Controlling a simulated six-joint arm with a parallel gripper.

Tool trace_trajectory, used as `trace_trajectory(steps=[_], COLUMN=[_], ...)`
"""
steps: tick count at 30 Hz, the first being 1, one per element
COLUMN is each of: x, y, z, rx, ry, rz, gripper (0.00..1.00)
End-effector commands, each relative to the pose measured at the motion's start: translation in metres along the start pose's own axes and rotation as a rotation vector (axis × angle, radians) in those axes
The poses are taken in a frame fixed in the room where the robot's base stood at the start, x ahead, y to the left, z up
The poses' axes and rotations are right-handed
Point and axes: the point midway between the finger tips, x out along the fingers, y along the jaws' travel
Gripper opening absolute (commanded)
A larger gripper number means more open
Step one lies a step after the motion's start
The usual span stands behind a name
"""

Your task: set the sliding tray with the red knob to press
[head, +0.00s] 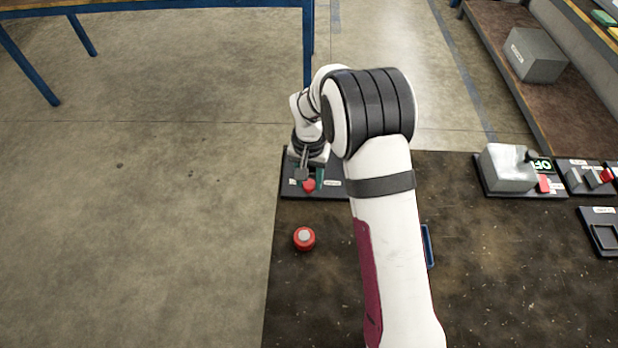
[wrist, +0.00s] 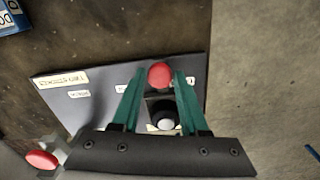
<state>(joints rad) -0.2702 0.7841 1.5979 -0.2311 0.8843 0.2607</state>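The red knob (wrist: 160,75) shows between my gripper's fingertips in the wrist view. In the head view the red knob (head: 309,185) is just below my gripper (head: 312,176). My gripper (wrist: 159,78) is open, with one teal finger on each side of the knob and a narrow gap seeming to remain. The knob sits at a dark grey panel (wrist: 105,95) with small white labels, too small to read surely. A dark recess with a pale round piece (wrist: 165,123) lies between the fingers. The tray under the knob is mostly hidden.
A red cylinder with a grey top (head: 304,238) stands on the dark table, nearer me than the panel. A grey box unit with a green display (head: 541,165) and other panels stand at the right. The table's left edge is close to the panel.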

Motion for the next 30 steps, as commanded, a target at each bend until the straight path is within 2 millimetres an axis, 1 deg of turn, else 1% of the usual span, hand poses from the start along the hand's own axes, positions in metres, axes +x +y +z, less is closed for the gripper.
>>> trace_trajectory(steps=[1,5,6,7,30], x=[-0.0001,-0.0003,-0.0003,-0.0003,-0.0008], y=[0.0,0.0,0.0,0.0,-0.0001], z=[0.0,-0.0001,-0.0001,-0.0001,-0.0002], rx=[0.0,0.0,0.0,0.0,0.0], ry=[0.0,0.0,0.0,0.0,0.001], rz=[0.0,0.0,0.0,0.0,0.0], gripper=[0.33,0.1,0.02,0.0,0.0])
